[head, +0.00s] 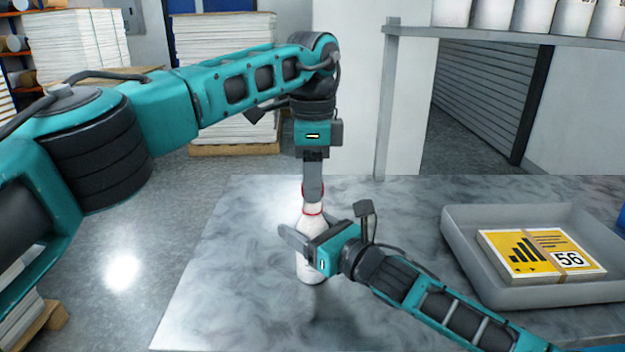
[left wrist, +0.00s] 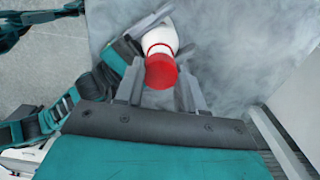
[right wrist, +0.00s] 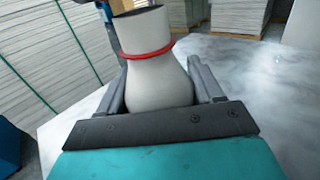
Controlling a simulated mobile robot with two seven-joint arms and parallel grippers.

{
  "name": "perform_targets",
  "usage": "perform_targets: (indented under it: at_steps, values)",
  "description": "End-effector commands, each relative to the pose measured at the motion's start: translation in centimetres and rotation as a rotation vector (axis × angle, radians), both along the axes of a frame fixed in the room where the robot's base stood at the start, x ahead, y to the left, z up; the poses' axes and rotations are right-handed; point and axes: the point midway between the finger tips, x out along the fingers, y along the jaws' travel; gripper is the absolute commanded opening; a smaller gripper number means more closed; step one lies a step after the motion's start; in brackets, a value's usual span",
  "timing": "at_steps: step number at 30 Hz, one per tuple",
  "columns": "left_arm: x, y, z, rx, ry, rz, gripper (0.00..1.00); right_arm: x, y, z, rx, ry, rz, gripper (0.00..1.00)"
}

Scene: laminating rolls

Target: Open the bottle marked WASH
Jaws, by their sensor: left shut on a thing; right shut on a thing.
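A white bottle (head: 311,268) with a red ring round its neck stands upright on the grey marbled table (head: 220,290). No marking on it is readable. My left gripper (head: 313,193) points down from above and is shut on the red cap (left wrist: 162,72). My right gripper (head: 300,245) comes in from the right and is shut on the bottle's body, which fills the space between its fingers in the right wrist view (right wrist: 158,85). There the neck's top edge looks dark and no cap shows on it. I cannot tell how far the cap is from the neck.
A grey tray (head: 462,245) with a banded yellow and white stack (head: 540,253) marked 56 is on the right of the table. A shelf (head: 520,36) with white containers stands behind it. Paper stacks (head: 225,90) stand on the floor beyond the table. The table's left front is clear.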

Motion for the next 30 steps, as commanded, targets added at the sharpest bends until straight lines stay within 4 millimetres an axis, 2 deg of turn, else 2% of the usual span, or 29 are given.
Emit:
perform_targets:
  at_steps: [5, 14, 22, 23, 30]
  values:
    - [0.0, 0.0, 0.4, 0.000, -0.002, 0.000, 0.02, 0.0, 0.0, 0.0, -0.001, -0.001, -0.001, 0.00]
    - [0.0, 0.0, 3.7, 0.000, -0.002, 0.001, 0.02, 0.0, 0.0, 0.0, -0.001, -0.001, -0.001, 0.00]
    - [0.0, 0.0, 4.0, 0.000, 0.000, -0.001, 0.02, 0.0, 0.0, 0.0, -0.001, -0.001, 0.000, 0.00]
    - [0.0, 0.0, 4.0, 0.000, 0.000, -0.001, 0.02, 0.0, 0.0, 0.0, -0.001, -0.001, 0.000, 0.68]
    - [0.0, 0.0, 4.0, 0.000, 0.000, -0.001, 0.02, 0.0, 0.0, 0.0, 0.000, 0.000, 0.000, 0.91]
